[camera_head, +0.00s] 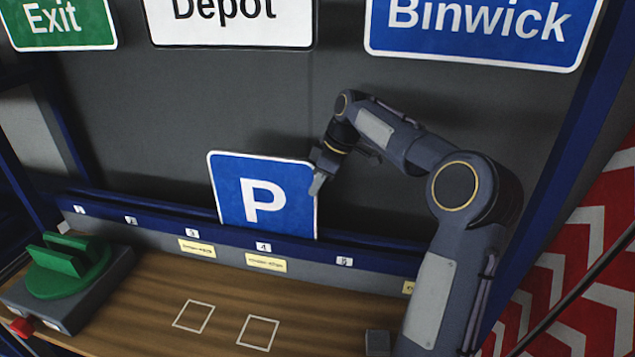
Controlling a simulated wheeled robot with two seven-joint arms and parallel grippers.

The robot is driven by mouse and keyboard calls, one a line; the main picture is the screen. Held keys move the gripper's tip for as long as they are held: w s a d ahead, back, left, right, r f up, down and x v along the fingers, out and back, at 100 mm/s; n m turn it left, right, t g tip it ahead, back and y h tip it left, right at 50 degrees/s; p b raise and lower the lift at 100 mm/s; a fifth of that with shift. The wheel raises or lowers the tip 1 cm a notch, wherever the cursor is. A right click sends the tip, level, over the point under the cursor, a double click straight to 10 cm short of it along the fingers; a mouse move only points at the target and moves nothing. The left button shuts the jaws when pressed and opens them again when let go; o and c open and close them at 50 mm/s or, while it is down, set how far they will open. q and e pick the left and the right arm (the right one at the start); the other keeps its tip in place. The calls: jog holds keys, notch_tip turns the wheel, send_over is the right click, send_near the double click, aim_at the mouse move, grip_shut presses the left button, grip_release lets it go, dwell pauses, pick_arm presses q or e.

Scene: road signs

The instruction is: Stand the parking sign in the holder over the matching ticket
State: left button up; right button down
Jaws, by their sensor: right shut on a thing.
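The parking sign (240,185) is a blue square with a white P and white border. It stands nearly upright at the blue rail (150,222), behind numbers 3 and 4, and its lower edge is hidden by the rail's front. I cannot tell whether it is seated. My right gripper (319,172) is shut on the sign's upper right edge. Yellow tickets sit on the rail's grey front below number 3 (196,248) and below number 4 (266,262). Another ticket (408,287) is mostly hidden by my right arm. Their print is too small to read. My left gripper is out of view.
Exit (60,22), Depot (230,25) and Binwick (480,28) signs hang above. A green slotted fixture (68,270) on a grey base with a red button (21,327) stands left. The wooden bench (150,310) has two white outlined squares and is otherwise largely clear.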

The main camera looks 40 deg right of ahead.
jog(key=shift+f+b, duration=0.5)
jog(key=shift+b, duration=0.05)
